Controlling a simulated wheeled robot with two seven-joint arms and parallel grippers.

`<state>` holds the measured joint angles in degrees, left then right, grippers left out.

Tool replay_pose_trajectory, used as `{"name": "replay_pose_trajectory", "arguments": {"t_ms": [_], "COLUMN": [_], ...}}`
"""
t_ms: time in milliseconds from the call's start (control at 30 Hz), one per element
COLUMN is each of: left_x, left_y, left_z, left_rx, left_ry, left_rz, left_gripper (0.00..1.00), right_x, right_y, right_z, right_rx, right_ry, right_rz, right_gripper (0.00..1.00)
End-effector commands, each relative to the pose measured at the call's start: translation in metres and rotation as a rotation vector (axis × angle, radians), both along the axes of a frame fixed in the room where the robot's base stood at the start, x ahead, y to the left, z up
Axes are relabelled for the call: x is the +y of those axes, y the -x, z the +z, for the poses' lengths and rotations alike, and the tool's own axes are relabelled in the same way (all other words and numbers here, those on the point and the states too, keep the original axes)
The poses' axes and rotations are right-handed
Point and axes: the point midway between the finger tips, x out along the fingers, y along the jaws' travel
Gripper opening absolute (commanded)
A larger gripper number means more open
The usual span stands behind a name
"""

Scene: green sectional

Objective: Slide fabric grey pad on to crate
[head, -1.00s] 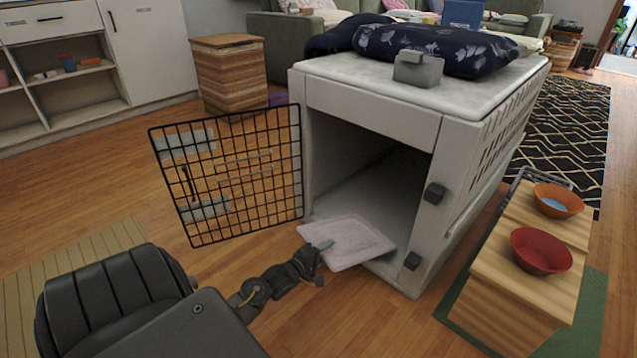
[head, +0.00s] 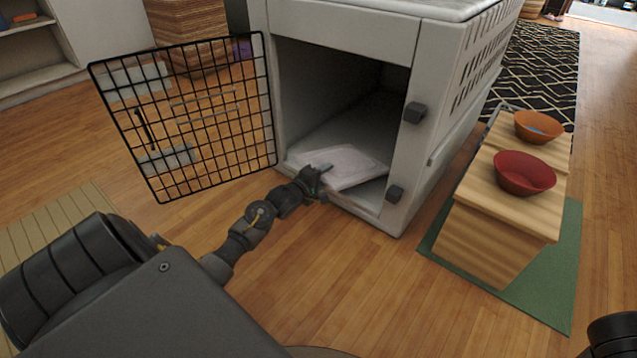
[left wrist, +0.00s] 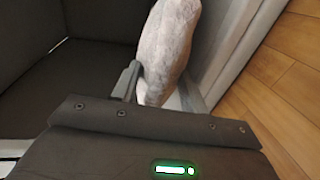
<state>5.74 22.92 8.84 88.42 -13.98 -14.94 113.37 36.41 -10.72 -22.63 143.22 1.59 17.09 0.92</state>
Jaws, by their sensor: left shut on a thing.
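The grey fabric pad (head: 345,166) lies in the doorway of the crate (head: 425,75), mostly inside, with its near edge at the front sill. The crate is pale grey, and its black wire door (head: 195,120) is swung open to the left. My left gripper (head: 322,180) is shut on the pad's near left edge at the crate's opening. In the left wrist view the pad (left wrist: 168,50) sits at the gripper's fingers, with the dark crate interior to the left. At the lower right of the head view a dark part of my right arm shows; its gripper does not.
A wooden stand (head: 500,210) with a red bowl (head: 525,173) and an orange bowl (head: 538,127) stands right of the crate on a green mat (head: 545,275). A patterned rug (head: 535,70) lies behind. The wood floor before the crate is clear.

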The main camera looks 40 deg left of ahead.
Motion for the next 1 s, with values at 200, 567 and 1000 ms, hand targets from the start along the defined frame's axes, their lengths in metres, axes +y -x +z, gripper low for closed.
{"name": "replay_pose_trajectory", "arguments": {"t_ms": [200, 567, 1000], "left_x": [0.001, 0.001, 0.001], "left_y": [-0.022, -0.042, -0.044], "left_z": [-0.007, -0.015, -0.016], "left_rx": [-0.002, -0.003, -0.002], "left_ry": [0.002, 0.001, 0.000], "left_rz": [0.001, 0.001, 0.000], "left_gripper": [0.31, 0.31, 0.50], "right_x": [0.000, -0.003, -0.003], "right_y": [-0.002, -0.002, -0.001], "right_z": [0.002, -0.003, -0.003], "right_rx": [-0.012, -0.010, -0.013], "right_ry": [-0.025, -0.031, -0.034], "right_rz": [0.019, 0.022, 0.027], "right_gripper": [0.00, 0.00, 0.00]}}
